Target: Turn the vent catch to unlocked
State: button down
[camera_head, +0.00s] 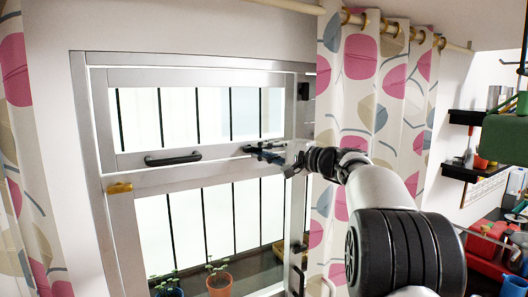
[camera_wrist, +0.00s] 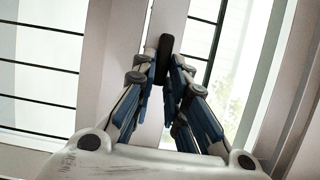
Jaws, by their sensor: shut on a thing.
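The vent is the upper, wide pane (camera_head: 178,118) of the window, in a pale frame. The vent catch is a black lever at the right part of the vent's bottom rail; it shows in the wrist view (camera_wrist: 165,46) as a dark bar lying along the pale rail. My gripper (camera_head: 258,151) reaches it from the right, and in the wrist view my gripper (camera_wrist: 166,68) has its blue-padded fingers on either side of the catch, shut on it. The fingers hide part of the catch. In the head view the catch is mostly covered by the fingers.
A black bar handle (camera_head: 173,158) is on the vent rail, left of my gripper. A brass fitting (camera_head: 119,188) is on the left frame. Patterned curtains (camera_head: 345,75) hang close behind my arm. Potted plants (camera_head: 219,284) stand below. Shelves (camera_head: 468,117) are at the right.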

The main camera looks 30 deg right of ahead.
jog(key=c, duration=1.6)
grip_release()
jog(key=shift+s, duration=0.1)
jog(key=v, duration=1.2)
